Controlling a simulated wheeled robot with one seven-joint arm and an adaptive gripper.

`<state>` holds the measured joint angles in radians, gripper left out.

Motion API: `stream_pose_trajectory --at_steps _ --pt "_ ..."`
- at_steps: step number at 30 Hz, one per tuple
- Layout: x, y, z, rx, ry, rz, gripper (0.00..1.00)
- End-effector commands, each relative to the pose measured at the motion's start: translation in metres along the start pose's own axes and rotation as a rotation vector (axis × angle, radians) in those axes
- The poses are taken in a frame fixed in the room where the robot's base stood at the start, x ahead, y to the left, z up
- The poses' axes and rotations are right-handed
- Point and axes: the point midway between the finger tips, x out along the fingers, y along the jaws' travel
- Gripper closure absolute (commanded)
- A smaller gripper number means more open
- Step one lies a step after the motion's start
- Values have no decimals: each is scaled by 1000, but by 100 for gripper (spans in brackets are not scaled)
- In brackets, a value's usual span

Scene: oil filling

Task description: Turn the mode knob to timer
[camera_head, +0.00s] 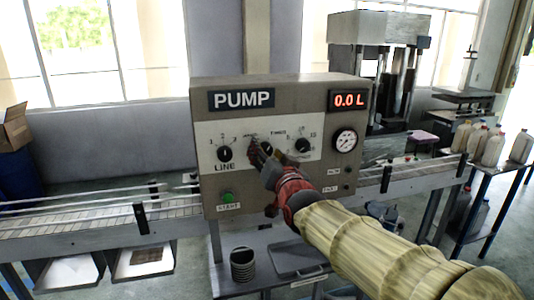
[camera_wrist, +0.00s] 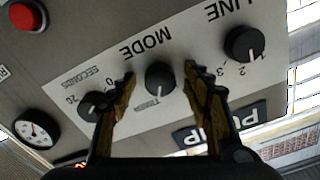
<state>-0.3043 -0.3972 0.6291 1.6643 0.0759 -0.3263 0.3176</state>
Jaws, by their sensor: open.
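The mode knob (camera_wrist: 160,78) is a black round knob with a white mark on the pump panel (camera_head: 215,165). In the wrist view, where the lettering is upside down, its mark points down, beside the TIMER label (camera_wrist: 143,107). My gripper (camera_wrist: 160,80) is open, with one finger on each side of the mode knob and gaps between. The right finger covers the area of the other mode label. In the head view my gripper (camera_head: 261,162) is in front of the panel and partly covers the mode knob (camera_head: 266,145).
The line knob (camera_wrist: 245,44) and seconds knob (camera_wrist: 95,104) flank the mode knob, the seconds knob close to my left finger. A red button (camera_wrist: 27,16), green start button (camera_head: 228,197) and gauge (camera_head: 345,141) are on the panel. The display (camera_head: 349,101) reads 0.0 L.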

Motion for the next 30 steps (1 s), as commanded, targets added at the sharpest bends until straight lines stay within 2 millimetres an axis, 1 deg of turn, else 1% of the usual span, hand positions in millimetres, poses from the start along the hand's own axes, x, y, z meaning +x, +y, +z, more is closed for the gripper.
stream_pose_trajectory --at_steps 7,11,14,24,27,30 --pt "-2 0 0 0 0 0 51" --pt "-12 0 -1 0 1 0 51" --pt "-26 0 -1 -1 2 -1 51" --pt "-88 0 0 0 1 -1 51" --pt "-102 0 -1 1 1 -1 51" --pt "-112 0 0 0 1 0 51"
